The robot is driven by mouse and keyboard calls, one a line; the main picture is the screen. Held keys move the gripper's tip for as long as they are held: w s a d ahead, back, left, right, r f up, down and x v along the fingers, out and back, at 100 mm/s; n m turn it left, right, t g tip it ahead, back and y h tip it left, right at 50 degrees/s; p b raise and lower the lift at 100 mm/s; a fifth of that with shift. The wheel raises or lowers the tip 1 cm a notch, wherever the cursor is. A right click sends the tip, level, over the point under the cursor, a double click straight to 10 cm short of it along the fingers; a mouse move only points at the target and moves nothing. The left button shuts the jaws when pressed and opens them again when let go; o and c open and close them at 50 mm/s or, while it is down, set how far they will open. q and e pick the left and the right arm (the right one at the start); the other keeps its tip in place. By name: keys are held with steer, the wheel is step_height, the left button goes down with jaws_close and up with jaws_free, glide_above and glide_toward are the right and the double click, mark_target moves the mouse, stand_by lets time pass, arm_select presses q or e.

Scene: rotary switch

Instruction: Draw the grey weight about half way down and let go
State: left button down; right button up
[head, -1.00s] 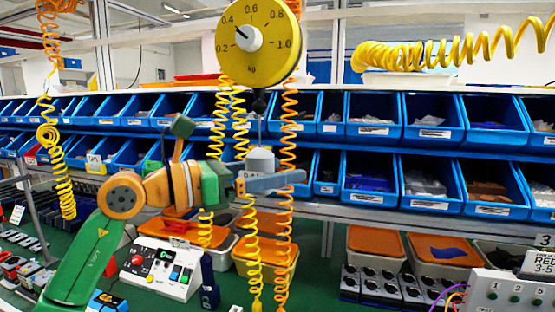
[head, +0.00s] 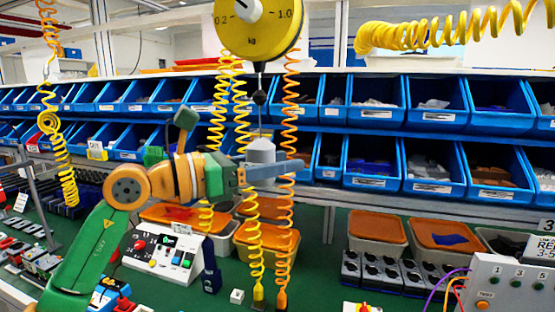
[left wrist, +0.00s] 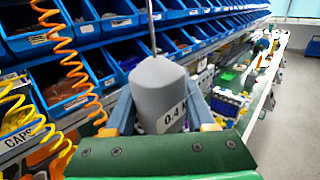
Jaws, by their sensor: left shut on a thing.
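The grey weight (head: 261,151) hangs upright on a thin line below the round yellow dial (head: 262,38) in the head view. The dial's top is cut off by the frame; its pointer is only partly visible. My left gripper (head: 276,172) is shut on the weight's lower part, fingers on both sides. In the left wrist view the weight (left wrist: 158,88) stands between the fingers, with a label reading about 0.4. The weight's base is hidden by the gripper. My right gripper is out of view.
Yellow and orange coiled cables (head: 290,120) hang close beside the weight. Rows of blue bins (head: 435,122) stand behind. Below, a green bench holds orange-lidded boxes (head: 266,237), a white control box (head: 162,252) and a grey button panel (head: 512,290).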

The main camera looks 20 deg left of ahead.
arm_select(q)
step_height(320, 180, down, 4)
steer(key=shift+r+b, duration=0.15)
steer(key=shift+b, duration=0.75)
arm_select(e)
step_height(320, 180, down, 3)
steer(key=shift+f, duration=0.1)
arm_select(q)
steer(key=shift+c, duration=1.2)
jaws_free()
steer(key=shift+d, duration=0.1)
steer(key=b+v, duration=0.3)
steer(key=v, duration=0.4)
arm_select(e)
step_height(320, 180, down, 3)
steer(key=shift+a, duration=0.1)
